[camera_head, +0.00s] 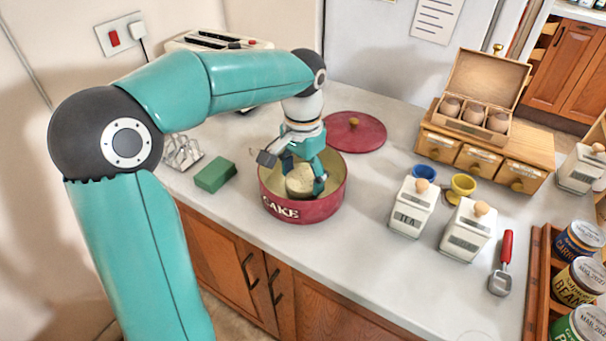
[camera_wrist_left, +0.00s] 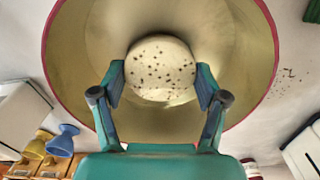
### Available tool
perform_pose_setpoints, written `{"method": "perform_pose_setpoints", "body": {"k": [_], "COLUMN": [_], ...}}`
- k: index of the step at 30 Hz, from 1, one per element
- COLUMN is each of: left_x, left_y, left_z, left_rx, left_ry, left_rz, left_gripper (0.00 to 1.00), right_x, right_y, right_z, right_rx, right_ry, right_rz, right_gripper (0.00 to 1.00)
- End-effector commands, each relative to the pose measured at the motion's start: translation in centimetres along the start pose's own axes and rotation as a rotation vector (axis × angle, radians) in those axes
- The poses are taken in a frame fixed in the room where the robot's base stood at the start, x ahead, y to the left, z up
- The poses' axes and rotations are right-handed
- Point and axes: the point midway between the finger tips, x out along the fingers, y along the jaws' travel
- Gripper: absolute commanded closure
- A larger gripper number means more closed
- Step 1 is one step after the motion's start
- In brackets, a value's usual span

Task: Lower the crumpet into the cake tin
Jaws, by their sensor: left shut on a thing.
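The crumpet (camera_wrist_left: 160,68) is pale and round with dark holes; in the head view (camera_head: 300,181) it shows inside the opening of the cake tin. The cake tin (camera_head: 304,211) is red with a cream inside and the word CAKE on its front; it also shows in the left wrist view (camera_wrist_left: 80,60). My left gripper (camera_head: 305,177) points down into the tin, its fingers shut on the crumpet's two sides; they also show in the wrist view (camera_wrist_left: 160,83). Whether the crumpet touches the tin's floor is not clear. My right gripper is not in view.
A red lid (camera_head: 355,131) lies behind the tin. A green block (camera_head: 215,174) and a toast rack (camera_head: 182,153) are to its left. The TEA canister (camera_head: 411,213), another canister (camera_head: 467,232), a blue egg cup (camera_head: 424,173) and a yellow one (camera_head: 461,187) stand to its right.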

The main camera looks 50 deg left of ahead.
Motion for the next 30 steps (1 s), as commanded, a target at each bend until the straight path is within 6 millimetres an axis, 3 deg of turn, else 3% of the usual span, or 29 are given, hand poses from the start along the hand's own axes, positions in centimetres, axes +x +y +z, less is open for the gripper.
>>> {"method": "perform_pose_setpoints", "body": {"k": [30], "left_x": [1.4], "left_y": [0.0], "left_z": [0.0], "left_rx": [0.000], "left_ry": [0.000], "left_rz": [0.000], "left_gripper": [0.61], "right_x": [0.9], "right_y": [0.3], "right_z": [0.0], "right_rx": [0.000], "right_ry": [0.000], "right_rz": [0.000], "right_gripper": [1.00]}}
